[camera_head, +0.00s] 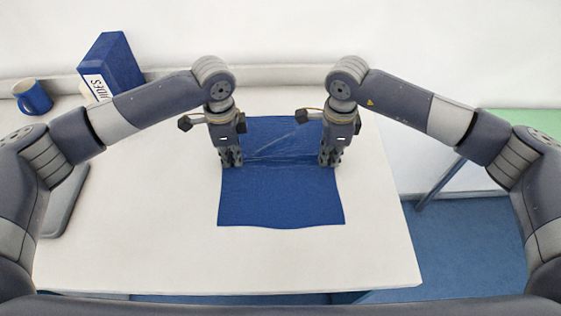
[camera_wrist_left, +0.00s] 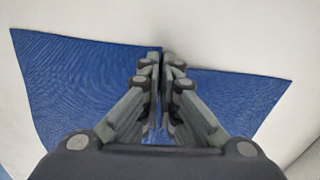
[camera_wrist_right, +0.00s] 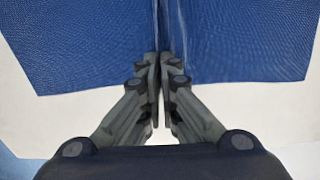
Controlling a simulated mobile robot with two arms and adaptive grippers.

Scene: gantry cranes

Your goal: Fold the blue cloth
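The blue cloth (camera_head: 281,196) lies on the white table, with a raised crease running across it between my two grippers. My left gripper (camera_head: 231,162) points down at the cloth's left edge, its fingers closed together on the cloth. In the left wrist view the cloth (camera_wrist_left: 85,90) spreads to both sides of the fingertips (camera_wrist_left: 161,58). My right gripper (camera_head: 329,162) points down at the cloth's right edge, also closed on it. In the right wrist view the cloth (camera_wrist_right: 85,50) is pinched into a fold at the fingertips (camera_wrist_right: 160,60).
A grey flat object (camera_head: 64,200) lies at the left under my left arm. The table (camera_head: 370,240) is clear around the cloth and ends at the right above a blue floor.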

